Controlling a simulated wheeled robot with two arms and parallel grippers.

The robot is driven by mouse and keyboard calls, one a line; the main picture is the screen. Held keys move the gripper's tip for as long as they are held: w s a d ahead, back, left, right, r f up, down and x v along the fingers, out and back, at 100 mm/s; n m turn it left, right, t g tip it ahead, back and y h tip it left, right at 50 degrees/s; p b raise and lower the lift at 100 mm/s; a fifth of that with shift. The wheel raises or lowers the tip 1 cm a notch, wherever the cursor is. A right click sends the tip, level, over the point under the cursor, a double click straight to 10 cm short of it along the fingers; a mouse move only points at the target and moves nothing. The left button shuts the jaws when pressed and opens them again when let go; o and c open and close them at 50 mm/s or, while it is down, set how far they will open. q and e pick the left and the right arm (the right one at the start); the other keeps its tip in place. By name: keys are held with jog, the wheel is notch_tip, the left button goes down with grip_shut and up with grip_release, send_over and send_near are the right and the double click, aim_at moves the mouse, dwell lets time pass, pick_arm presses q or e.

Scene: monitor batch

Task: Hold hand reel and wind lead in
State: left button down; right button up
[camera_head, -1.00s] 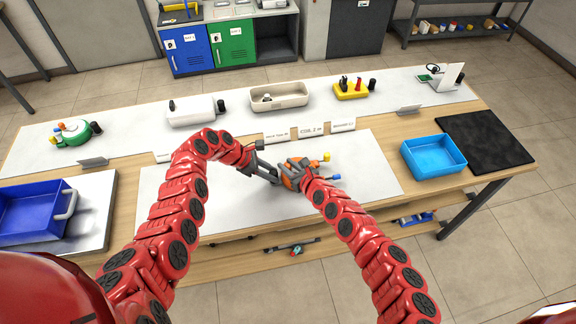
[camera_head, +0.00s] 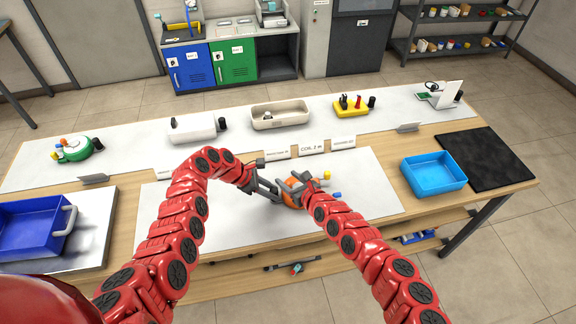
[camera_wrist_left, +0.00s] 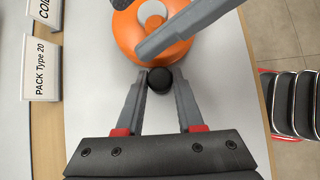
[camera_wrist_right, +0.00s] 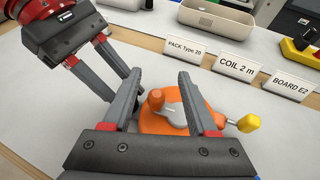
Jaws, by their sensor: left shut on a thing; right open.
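The orange hand reel (camera_head: 291,193) lies over the white mat (camera_head: 200,218) in the middle of the bench. It also shows in the left wrist view (camera_wrist_left: 126,38). My left gripper (camera_head: 272,189) is shut on its black round grip (camera_wrist_left: 160,80). In the right wrist view the reel carries a grey crank (camera_wrist_right: 172,117) with an orange knob (camera_wrist_right: 155,101). My right gripper (camera_wrist_right: 158,85) is open above the reel, its fingers either side of the knob's area; contact cannot be told. A yellow end (camera_wrist_right: 249,122) sticks out beside the reel, and a blue end (camera_head: 337,195) shows in the head view.
Label cards, including "COIL 2 m" (camera_head: 312,148), stand behind the mat. A blue tray (camera_head: 70,215) is at left, a light-blue tray (camera_head: 434,184) and black mat (camera_head: 487,157) at right. A beige bin (camera_head: 280,126) stands at the back. The mat's right side is clear.

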aim_at(288, 183)
jog(key=shift+a+r, duration=0.15)
jog(key=shift+r, duration=4)
